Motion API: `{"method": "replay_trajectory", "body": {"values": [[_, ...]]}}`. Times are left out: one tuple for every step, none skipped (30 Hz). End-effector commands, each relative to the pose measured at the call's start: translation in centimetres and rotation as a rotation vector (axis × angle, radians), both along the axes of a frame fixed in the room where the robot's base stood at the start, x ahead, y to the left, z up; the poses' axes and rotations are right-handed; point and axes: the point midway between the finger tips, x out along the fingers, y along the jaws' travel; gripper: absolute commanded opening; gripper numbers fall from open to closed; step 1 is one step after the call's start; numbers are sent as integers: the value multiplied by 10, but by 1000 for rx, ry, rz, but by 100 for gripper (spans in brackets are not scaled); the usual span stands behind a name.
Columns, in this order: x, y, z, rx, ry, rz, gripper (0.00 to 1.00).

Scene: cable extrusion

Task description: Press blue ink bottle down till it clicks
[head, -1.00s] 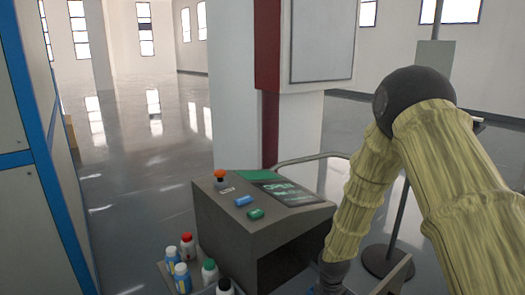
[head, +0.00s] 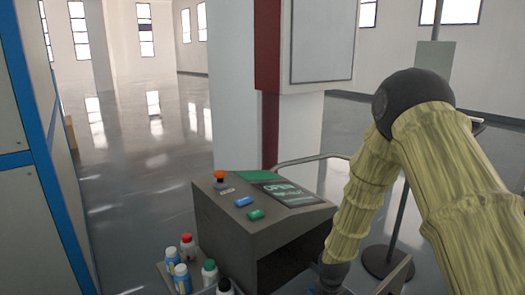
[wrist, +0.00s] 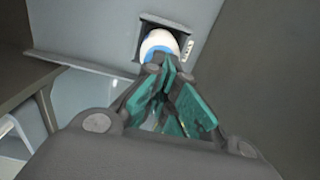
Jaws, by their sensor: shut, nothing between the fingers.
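In the wrist view, a white and blue rounded bottle (wrist: 158,43) sits in a dark square opening in a grey panel; I take it to be the blue ink bottle. My gripper (wrist: 166,66) has its green-padded fingers closed together at the tips, right in front of the bottle's near end. The tips overlap the bottle's lower edge in the picture; whether they touch it I cannot tell. How deep the bottle sits is hidden.
The grey machine (head: 225,225) has an orange knob, a blue button, a green button and an open front. A tray at its left holds several bottles, including a red-capped one (head: 187,246) and a green-capped one (head: 209,270). Grey panels flank the opening in the wrist view.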

Motion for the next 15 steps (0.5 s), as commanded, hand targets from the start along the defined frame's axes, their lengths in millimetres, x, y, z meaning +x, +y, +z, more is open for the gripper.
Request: {"method": "replay_trajectory", "body": {"values": [[0, 0, -1, 0, 0, 0, 0], [0, 0, -2, 0, 0, 0, 0], [0, 0, -2, 0, 0, 0, 0], [0, 0, -3, 0, 0, 0, 0], [0, 0, -3, 0, 0, 0, 0], [0, 0, -4, 0, 0, 0, 0], [0, 0, -4, 0, 0, 0, 0], [0, 0, -5, 0, 0, 0, 0], [0, 0, -5, 0, 0, 0, 0], [0, 0, -6, 0, 0, 0, 0], [0, 0, -6, 0, 0, 0, 0], [0, 0, -7, 0, 0, 0, 0], [0, 0, -7, 0, 0, 0, 0], [0, 0, -7, 0, 0, 0, 0], [0, 0, -8, 0, 0, 0, 0]]}}
